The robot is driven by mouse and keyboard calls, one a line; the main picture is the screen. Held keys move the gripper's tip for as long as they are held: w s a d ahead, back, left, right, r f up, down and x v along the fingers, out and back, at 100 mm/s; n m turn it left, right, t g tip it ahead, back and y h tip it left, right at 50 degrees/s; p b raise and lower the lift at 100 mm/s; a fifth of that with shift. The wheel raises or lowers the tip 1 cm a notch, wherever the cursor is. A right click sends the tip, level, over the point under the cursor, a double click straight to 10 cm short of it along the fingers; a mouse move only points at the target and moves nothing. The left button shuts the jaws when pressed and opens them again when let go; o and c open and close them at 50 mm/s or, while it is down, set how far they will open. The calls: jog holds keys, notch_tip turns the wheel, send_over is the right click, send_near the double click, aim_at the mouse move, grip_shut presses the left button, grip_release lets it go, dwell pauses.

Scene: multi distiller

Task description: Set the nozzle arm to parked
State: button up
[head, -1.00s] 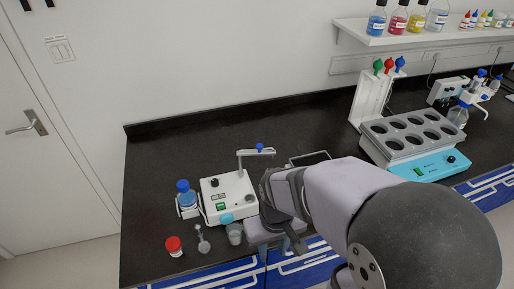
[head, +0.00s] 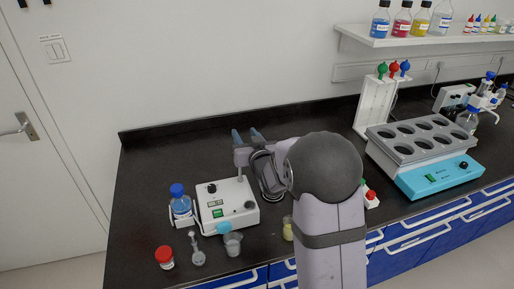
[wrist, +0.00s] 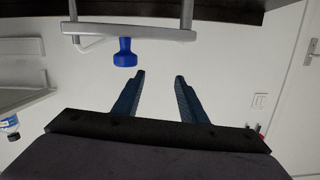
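The white device (head: 227,203) stands on the black bench. Its grey post and nozzle arm (head: 240,156) rise from the back, largely covered by my gripper in the head view. In the wrist view the nozzle arm is a grey bar (wrist: 150,35) across the top, with a blue nozzle (wrist: 125,53) near its middle. My gripper (head: 247,134) has its blue fingers near the post at the back of the device. In the wrist view my gripper (wrist: 158,85) is open, its fingers apart and nothing between them, close to the nozzle but not visibly touching it.
A blue-capped bottle (head: 180,200) stands left of the device. A red-capped jar (head: 165,257), a spoon-like item (head: 197,250), a beaker (head: 233,243) and a yellow-filled vessel (head: 288,228) stand in front. A heating block (head: 425,160) is at right. The bench behind left is clear.

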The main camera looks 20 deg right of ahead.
jog(key=s+d+f+n+t+p, duration=0.1)
jog(key=s+d+f+t+p, duration=0.2)
jog(key=s, duration=0.4)
jog(key=w+g+p, duration=0.1)
jog(key=w+p, duration=0.1)
jog(key=w, duration=0.5)
jog(key=shift+w+d+f, duration=0.15)
jog(key=shift+w+d, duration=0.2)
jog(key=shift+d, duration=0.1)
dwell(0.3)
grip_shut()
